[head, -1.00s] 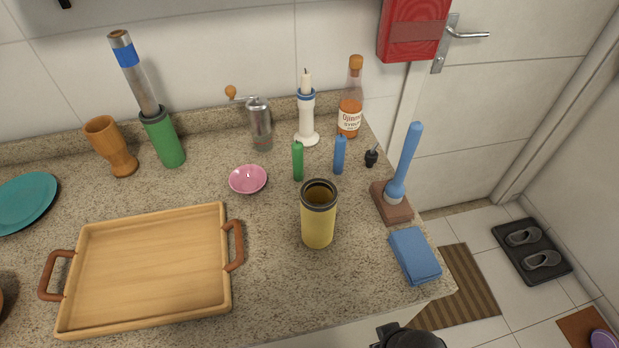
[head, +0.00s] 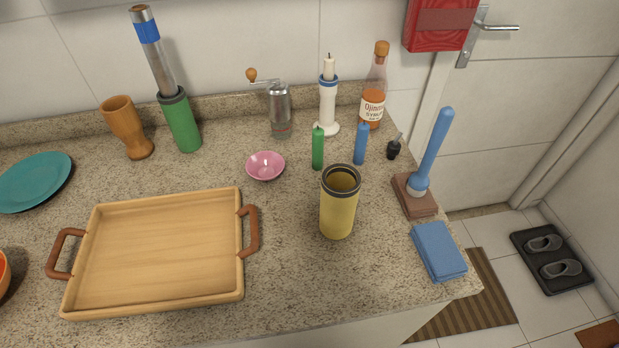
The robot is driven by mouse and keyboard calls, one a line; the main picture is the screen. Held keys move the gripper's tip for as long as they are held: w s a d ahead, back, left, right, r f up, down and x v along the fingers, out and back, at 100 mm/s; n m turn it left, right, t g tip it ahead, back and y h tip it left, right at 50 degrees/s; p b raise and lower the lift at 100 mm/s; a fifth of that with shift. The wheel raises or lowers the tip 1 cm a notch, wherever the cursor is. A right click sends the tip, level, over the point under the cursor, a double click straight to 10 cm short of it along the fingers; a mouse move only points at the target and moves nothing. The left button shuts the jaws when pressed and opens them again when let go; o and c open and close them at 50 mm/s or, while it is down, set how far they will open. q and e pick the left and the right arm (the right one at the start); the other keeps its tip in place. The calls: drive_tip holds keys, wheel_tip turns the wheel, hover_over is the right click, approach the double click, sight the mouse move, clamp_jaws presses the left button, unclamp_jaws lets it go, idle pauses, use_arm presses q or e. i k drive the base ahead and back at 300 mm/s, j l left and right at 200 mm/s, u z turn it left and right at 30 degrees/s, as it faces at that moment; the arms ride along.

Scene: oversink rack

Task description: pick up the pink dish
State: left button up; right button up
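The pink dish (head: 265,167) is a small round bowl. It sits upright on the speckled stone counter, behind and to the right of the wooden tray and left of the green candle. It looks empty, and nothing covers it. Neither of my grippers shows in the head view now.
A wooden tray (head: 160,255) with brown handles lies in front left of the dish. A yellow cup (head: 338,208) stands front right. A green candle (head: 318,149), a blue candle (head: 360,146) and a pepper mill (head: 279,110) stand close by. The counter just in front of the dish is bare.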

sight(265, 165)
drive_tip(key=k+j+z, duration=0.15)
drive_tip(key=j+z, duration=0.3)
drive_tip(key=k+j+z, duration=0.2)
drive_tip(key=z, duration=0.25)
drive_tip(key=k+j+z, duration=0.2)
drive_tip(key=z, duration=0.25)
drive_tip(key=k, duration=0.05)
